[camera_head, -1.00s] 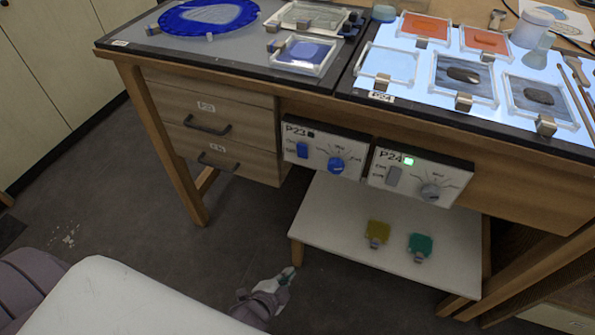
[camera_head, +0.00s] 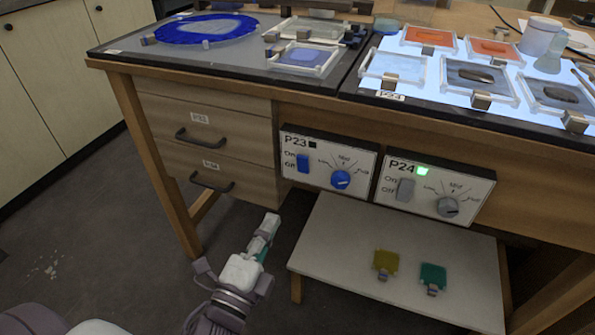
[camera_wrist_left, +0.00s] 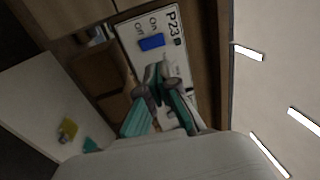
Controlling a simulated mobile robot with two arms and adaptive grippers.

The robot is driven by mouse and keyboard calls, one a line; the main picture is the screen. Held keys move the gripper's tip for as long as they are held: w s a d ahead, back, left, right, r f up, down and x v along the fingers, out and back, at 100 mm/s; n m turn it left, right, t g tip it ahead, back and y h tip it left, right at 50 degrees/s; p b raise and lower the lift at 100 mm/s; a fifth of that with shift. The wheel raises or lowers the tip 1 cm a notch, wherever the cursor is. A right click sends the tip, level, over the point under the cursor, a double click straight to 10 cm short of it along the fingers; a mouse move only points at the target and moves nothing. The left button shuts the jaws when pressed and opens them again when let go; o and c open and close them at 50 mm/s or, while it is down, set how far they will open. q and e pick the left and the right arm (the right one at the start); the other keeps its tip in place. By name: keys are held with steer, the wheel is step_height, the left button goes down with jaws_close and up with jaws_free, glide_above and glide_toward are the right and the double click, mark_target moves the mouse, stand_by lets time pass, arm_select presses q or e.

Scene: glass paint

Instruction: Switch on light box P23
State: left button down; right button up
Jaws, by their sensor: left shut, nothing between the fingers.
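The P23 control box (camera_head: 327,164) is a white panel under the table's front edge, with a blue rocker switch (camera_head: 303,164) marked On and Off and a blue dial (camera_head: 341,180). Its small indicator is dark. The P23 light box (camera_head: 226,59) on the tabletop looks grey and unlit. My left gripper (camera_head: 271,222) is shut and empty, below and to the left of the panel, apart from it. In the left wrist view the panel (camera_wrist_left: 171,24) and its blue switch (camera_wrist_left: 152,42) show beyond the fingertips (camera_wrist_left: 158,72). My right gripper is not in view.
The P24 control box (camera_head: 435,187) sits to the right with a green light lit, and its light box (camera_head: 441,97) glows. A low shelf (camera_head: 345,240) below holds a yellow and a green piece. Drawers (camera_head: 207,133) stand left of P23.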

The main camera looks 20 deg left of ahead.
arm_select(q)
glide_toward(302, 161)
steer(key=w, duration=0.4)
steer(key=w+r, duration=0.1)
steer(key=w, duration=0.1)
steer(key=shift+w, duration=0.3)
steer(key=shift+w+r, duration=0.1)
steer(key=shift+w, duration=0.25)
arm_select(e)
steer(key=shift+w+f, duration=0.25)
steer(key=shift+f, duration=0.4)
arm_select(q)
steer(key=shift+p, duration=0.35)
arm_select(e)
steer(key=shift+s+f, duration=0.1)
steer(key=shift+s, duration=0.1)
